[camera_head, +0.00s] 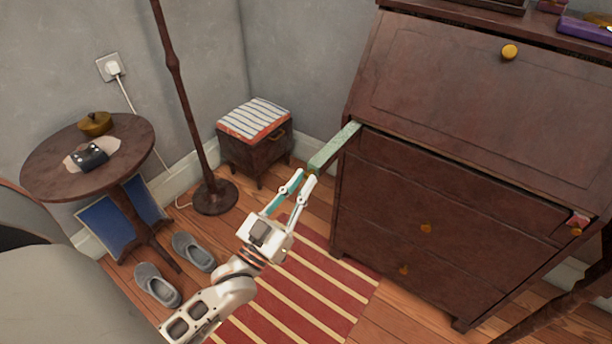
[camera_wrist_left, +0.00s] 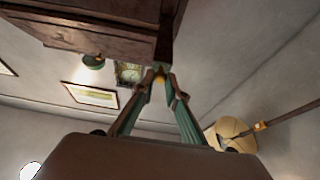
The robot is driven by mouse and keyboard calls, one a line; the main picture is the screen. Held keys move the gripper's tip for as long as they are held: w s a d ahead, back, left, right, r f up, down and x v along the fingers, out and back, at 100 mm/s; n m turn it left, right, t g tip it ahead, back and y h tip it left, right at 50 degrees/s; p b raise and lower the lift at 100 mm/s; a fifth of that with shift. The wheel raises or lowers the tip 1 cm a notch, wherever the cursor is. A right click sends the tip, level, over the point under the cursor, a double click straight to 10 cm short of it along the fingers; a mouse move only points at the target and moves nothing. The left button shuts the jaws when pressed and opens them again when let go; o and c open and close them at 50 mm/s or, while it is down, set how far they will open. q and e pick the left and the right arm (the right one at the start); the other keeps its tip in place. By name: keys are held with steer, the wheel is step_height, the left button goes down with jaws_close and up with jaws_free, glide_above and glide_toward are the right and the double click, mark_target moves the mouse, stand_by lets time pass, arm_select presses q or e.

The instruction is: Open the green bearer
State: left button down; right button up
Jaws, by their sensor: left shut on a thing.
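The green bearer (camera_head: 335,147) is a pale green bar that sticks out from the left front of the dark wooden desk (camera_head: 440,190), beside the top drawer. My left gripper (camera_head: 306,175) is at its outer end. In the left wrist view the fingertips (camera_wrist_left: 160,78) are shut on a small yellow knob (camera_wrist_left: 159,73) at the bearer's end. The fingers hide part of the knob. The sloping desk lid (camera_head: 465,90) is shut. My right gripper is in neither view.
A second bearer with a reddish end (camera_head: 579,219) sits at the desk's right side. A striped stool (camera_head: 254,118), a lamp pole (camera_head: 176,80) and a round table (camera_head: 55,150) stand left. Grey slippers (camera_head: 157,285) lie near the striped rug (camera_head: 300,300).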

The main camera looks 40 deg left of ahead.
arm_select(q)
steer(key=c, duration=2)
jaws_free()
steer(key=shift+c, duration=0.2)
steer(key=shift+s, duration=0.1)
steer(key=v, duration=1.2)
